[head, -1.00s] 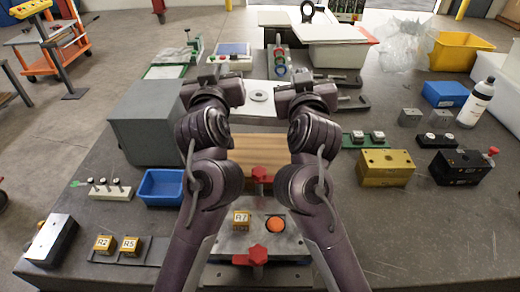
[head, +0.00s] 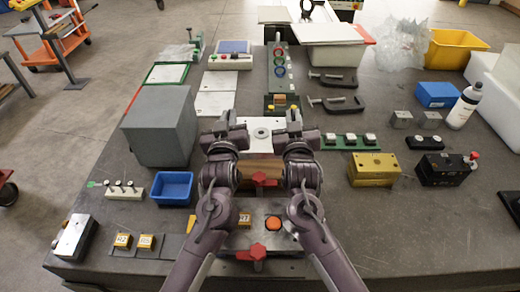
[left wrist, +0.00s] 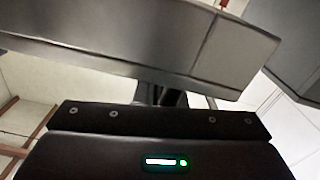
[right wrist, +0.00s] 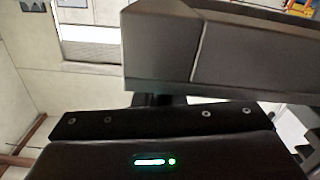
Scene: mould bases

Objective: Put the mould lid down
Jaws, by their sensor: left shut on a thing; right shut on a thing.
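The mould lid (head: 262,125) is a pale metal plate with a round ring in its middle, level in the head view between my two hands. My left gripper (head: 236,138) is shut on its left side and my right gripper (head: 291,138) is shut on its right side. Below its near edge a wooden block (head: 260,170) shows. I cannot tell whether the lid touches anything below. Both wrist views show mostly grey bodies close up, and the jaw contact is hidden there.
A metal plate (head: 270,214) with an orange button (head: 273,223) and red knobs lies nearer me. A grey box (head: 158,128) and blue bin (head: 165,187) stand left. A gold block (head: 374,170) and black block (head: 442,171) stand right. A black-yellow fixture (head: 283,104) is behind the lid.

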